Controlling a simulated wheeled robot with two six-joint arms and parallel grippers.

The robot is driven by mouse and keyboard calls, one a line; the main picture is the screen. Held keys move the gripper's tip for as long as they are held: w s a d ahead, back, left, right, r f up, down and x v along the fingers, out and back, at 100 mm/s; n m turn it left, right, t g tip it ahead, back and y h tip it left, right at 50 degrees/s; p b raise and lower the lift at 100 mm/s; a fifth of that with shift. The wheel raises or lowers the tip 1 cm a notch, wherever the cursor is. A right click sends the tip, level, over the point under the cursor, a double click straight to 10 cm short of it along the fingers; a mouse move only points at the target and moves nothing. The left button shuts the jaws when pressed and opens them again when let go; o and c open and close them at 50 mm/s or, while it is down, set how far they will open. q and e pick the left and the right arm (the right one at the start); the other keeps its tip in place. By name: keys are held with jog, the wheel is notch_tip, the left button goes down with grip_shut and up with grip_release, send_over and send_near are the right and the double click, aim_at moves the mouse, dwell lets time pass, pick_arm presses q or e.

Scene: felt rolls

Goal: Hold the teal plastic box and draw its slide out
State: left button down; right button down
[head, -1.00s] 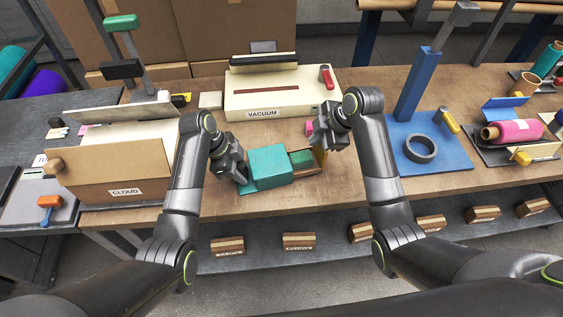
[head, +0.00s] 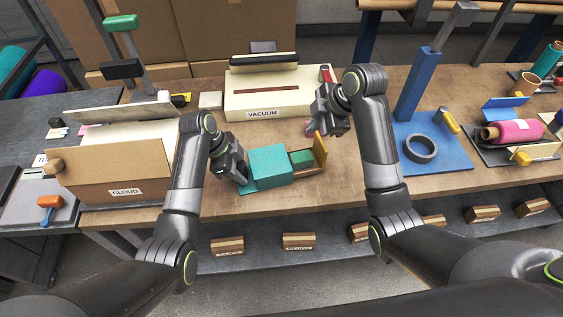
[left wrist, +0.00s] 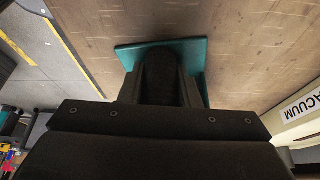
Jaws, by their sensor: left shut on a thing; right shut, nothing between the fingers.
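The teal plastic box (head: 268,165) lies on the wooden bench, and part of its teal base also shows in the left wrist view (left wrist: 200,52). Its slide (head: 309,171) sticks out on the right side, with a green block (head: 301,157) in it and a yellow-orange end plate (head: 320,149) standing at its right end. My left gripper (head: 241,178) is shut on the teal box at its left end; its fingertips are partly hidden. My right gripper (head: 318,125) is shut and empty, above and behind the end plate, apart from the slide.
A cream vacuum machine (head: 285,99) stands behind the box. A brown box marked CLOUD (head: 115,175) is at the left. A blue stand (head: 445,155) with a dark ring (head: 420,148) is at the right. Bench in front of the teal box is clear.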

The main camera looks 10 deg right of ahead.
aim_at(239, 164)
dwell(0.3)
pick_arm(q)
grip_release()
dwell(0.6)
jog(key=shift+r, duration=0.1)
jog(key=shift+r+p, duration=1.4)
jog(key=shift+p, duration=0.6)
